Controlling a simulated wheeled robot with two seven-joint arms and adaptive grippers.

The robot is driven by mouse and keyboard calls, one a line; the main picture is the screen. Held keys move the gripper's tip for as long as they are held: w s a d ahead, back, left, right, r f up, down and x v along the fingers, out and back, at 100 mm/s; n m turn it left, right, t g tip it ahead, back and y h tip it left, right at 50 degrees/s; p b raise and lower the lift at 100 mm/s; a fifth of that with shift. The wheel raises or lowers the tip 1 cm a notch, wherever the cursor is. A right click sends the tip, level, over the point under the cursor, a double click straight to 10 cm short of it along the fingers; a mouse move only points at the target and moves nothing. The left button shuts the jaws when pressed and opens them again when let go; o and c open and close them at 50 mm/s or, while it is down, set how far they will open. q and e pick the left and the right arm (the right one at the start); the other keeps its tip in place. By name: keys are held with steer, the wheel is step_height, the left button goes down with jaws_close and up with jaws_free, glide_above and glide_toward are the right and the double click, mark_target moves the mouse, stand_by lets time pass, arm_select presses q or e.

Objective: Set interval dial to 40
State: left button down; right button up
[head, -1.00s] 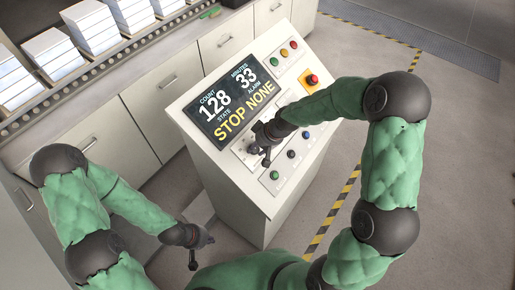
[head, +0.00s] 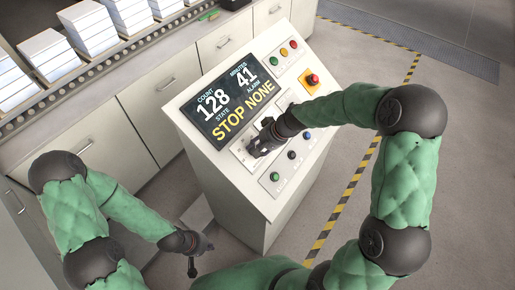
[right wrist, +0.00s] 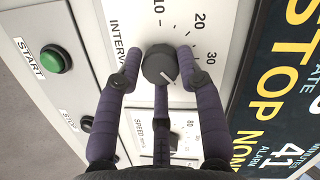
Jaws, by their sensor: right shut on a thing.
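The interval dial (right wrist: 158,66) is a dark round knob with a light pointer line, on the panel under the word INTERVAL in the right wrist view. Its pointer slants down-right, past the 30 mark; the marking there is hidden by a finger. My right gripper (right wrist: 159,68) is shut on the dial, with fingers at both sides of it. In the head view the right gripper (head: 258,142) hides the dial. The display (head: 230,98) reads COUNT 128, MINUTES 41, STATE STOP, ALARM NONE. My left gripper (head: 201,257) is open and empty, low beside the console.
A green start button (right wrist: 56,59) lies to the left. The console (head: 240,192) also has a red emergency button (head: 312,79) and several coloured lamps. A roller conveyor with white stacks (head: 50,53) runs behind.

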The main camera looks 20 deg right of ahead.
steer(key=shift+w+d+r, duration=0.15)
steer(key=shift+w+r, duration=0.25)
steer(key=shift+w, duration=0.05)
steer(key=o, duration=1.1)
steer(key=shift+f, duration=0.2)
steer(key=shift+s, duration=0.15)
steer(key=v, duration=1.2)
steer(key=shift+s, duration=0.1)
